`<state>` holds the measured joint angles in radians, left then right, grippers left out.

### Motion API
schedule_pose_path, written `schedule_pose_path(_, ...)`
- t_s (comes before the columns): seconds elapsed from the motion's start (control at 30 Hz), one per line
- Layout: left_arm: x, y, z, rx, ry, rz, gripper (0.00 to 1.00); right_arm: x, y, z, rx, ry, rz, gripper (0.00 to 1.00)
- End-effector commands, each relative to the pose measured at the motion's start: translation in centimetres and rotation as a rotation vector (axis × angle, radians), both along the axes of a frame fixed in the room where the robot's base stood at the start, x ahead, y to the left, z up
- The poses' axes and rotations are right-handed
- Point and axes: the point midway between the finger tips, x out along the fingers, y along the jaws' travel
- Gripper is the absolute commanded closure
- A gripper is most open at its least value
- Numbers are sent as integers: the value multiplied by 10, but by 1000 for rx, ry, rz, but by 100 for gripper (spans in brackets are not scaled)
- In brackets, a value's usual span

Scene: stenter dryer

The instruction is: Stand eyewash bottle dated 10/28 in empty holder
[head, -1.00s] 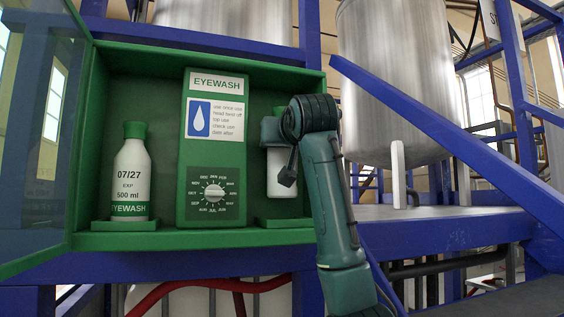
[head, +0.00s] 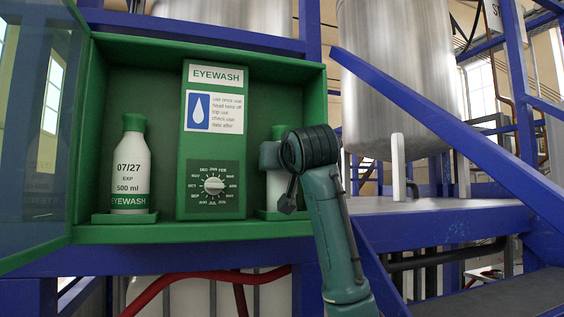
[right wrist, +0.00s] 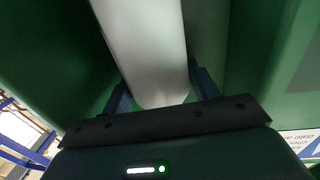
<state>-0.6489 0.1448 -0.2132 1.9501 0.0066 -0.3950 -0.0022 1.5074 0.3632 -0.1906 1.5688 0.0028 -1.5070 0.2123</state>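A white eyewash bottle with a green cap (head: 279,131) is upright at the right holder (head: 268,214) in the green cabinet, mostly hidden behind my right gripper. Its date cannot be read. My right gripper (head: 272,158) is shut on it; in the right wrist view the bottle's white body (right wrist: 148,50) lies between the two fingers (right wrist: 163,92). The bottle's base is at the holder, but full seating cannot be told. Another bottle, dated 07/27 (head: 130,178), stands in the left holder (head: 125,217). My left gripper is not in view.
A green EYEWASH panel with a dial (head: 214,186) stands between the two holders. The cabinet's glass door (head: 38,130) is open at the left. A blue diagonal beam (head: 450,137) and a steel tank (head: 395,80) are to the right.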

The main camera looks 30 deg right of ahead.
Motion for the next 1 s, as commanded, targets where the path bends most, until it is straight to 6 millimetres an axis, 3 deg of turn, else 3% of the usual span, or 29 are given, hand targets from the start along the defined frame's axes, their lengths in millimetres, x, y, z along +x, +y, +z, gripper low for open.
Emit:
schedule_pose_path(0.2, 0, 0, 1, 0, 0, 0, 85, 0, 0, 0, 0, 0, 0, 24)
schedule_pose_path(0.53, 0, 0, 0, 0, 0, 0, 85, -4, 2, 2, 0, -2, 1, 24)
schedule_pose_path(0.7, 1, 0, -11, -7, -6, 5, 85, -31, 12, 0, -1, -7, 2, 24)
schedule_pose_path(1.0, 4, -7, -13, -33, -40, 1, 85, -90, 33, 1, -1, -5, 2, 24)
